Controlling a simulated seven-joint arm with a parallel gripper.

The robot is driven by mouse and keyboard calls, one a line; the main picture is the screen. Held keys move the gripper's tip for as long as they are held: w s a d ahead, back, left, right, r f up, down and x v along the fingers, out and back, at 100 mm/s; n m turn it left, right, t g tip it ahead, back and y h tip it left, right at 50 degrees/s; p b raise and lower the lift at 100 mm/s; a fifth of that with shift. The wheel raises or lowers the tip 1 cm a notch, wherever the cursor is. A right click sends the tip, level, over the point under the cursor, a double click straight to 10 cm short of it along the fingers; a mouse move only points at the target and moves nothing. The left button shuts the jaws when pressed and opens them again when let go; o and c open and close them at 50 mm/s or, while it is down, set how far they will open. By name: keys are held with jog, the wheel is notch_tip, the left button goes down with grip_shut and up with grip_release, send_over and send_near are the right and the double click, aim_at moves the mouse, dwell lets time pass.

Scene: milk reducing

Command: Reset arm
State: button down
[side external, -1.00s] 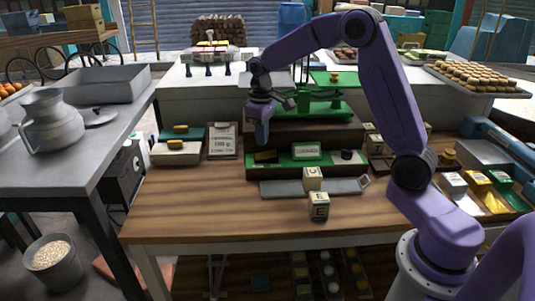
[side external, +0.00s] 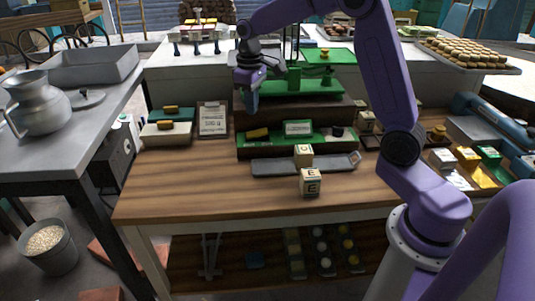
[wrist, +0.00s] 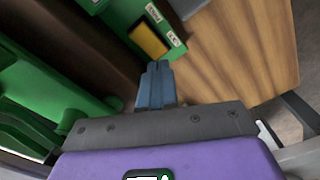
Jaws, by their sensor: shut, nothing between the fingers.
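My purple arm reaches from the right over the wooden table. My gripper (side external: 252,98) points down above the left end of the green stepped stand (side external: 290,107). Its blue-grey fingers are together and empty; they also show in the wrist view (wrist: 156,80). In the wrist view a yellow block (wrist: 148,40) lies in the green tray beyond the fingertips, apart from them.
Two lettered cubes stand near the table's front: one (side external: 303,155) on a grey tray (side external: 280,166), one (side external: 310,183) on the bare wood. A clipboard (side external: 213,119) and small boxes (side external: 166,133) are at left. The table's front left (side external: 190,190) is clear.

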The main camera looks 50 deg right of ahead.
jog(key=s+a+r+n, duration=0.1)
jog(key=s+a+n, duration=0.1)
jog(key=s+a, duration=0.4)
jog(key=s+a+n, duration=0.2)
jog(key=s+a, duration=0.2)
jog(key=s, duration=0.5)
jog(key=s+f+n, duration=0.1)
jog(key=s+n, duration=0.1)
jog(key=s, duration=0.7)
jog(key=s+d+f+n, duration=0.1)
jog(key=s+n, duration=0.2)
jog(key=s, duration=0.7)
jog(key=shift+s+d+f, duration=0.2)
jog(key=shift+f, duration=0.05)
